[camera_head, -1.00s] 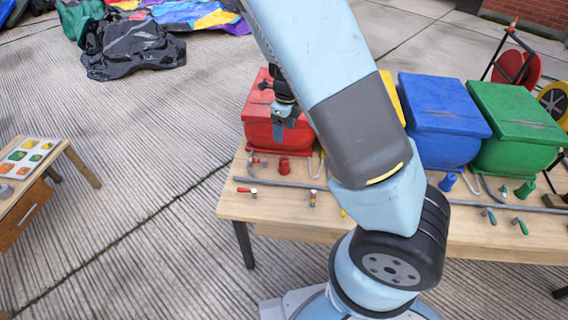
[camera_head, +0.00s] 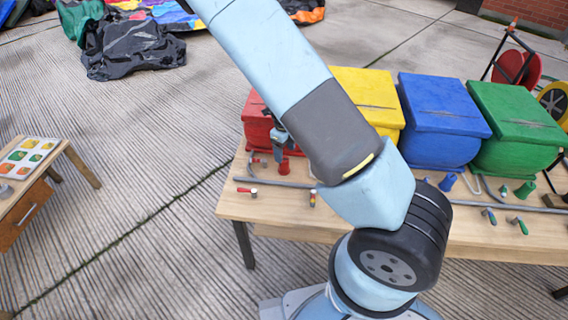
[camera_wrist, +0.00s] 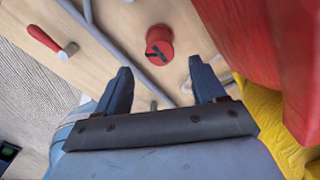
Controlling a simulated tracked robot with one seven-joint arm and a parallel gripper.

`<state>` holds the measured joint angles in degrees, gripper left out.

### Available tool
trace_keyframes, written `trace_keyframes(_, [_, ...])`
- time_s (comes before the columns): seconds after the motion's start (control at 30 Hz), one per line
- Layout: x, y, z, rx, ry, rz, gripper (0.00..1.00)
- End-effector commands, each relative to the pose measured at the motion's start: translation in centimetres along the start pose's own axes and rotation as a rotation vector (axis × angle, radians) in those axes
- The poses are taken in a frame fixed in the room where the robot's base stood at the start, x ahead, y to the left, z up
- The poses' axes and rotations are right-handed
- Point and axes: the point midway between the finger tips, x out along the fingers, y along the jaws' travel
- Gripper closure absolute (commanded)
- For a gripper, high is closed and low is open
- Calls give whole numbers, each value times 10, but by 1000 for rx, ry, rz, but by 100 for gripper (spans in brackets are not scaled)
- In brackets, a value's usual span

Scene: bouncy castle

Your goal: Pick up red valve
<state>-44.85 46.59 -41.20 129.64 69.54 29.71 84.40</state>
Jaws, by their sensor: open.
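A small metal piece with a red lever handle, which looks like the red valve (camera_head: 246,190), lies near the left end of the table. It also shows at upper left in the wrist view (camera_wrist: 50,41). A red cylinder (camera_head: 284,166) with a dark slot on top stands nearby; in the wrist view (camera_wrist: 159,42) it appears beyond and between the fingertips. My gripper (camera_head: 279,143) is above the table by the red box, partly hidden by my arm. In the wrist view its fingers (camera_wrist: 158,74) are apart, with nothing between them.
Red (camera_head: 256,128), yellow (camera_head: 366,96), blue (camera_head: 443,112) and green (camera_head: 512,118) boxes line the table's back; the red one is close beside my gripper. A grey pipe (camera_head: 270,181) runs along the wooden table (camera_head: 232,207). A small table (camera_head: 62,150) stands left.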

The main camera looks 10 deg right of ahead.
Motion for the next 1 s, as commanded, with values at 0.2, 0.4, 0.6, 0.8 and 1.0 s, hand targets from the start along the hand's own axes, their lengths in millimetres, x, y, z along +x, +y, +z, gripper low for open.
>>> trace_keyframes(0.2, [18, -1, 1, 0, 3, 0, 31])
trace_keyframes(0.4, [40, -1, 4, -2, 2, 0, 31])
trace_keyframes(0.6, [51, -2, 4, 0, 0, -1, 31])
trace_keyframes(0.8, [52, -1, 4, -1, 0, 0, 31])
trace_keyframes(1.0, [51, -1, 4, -1, 0, 0, 46])
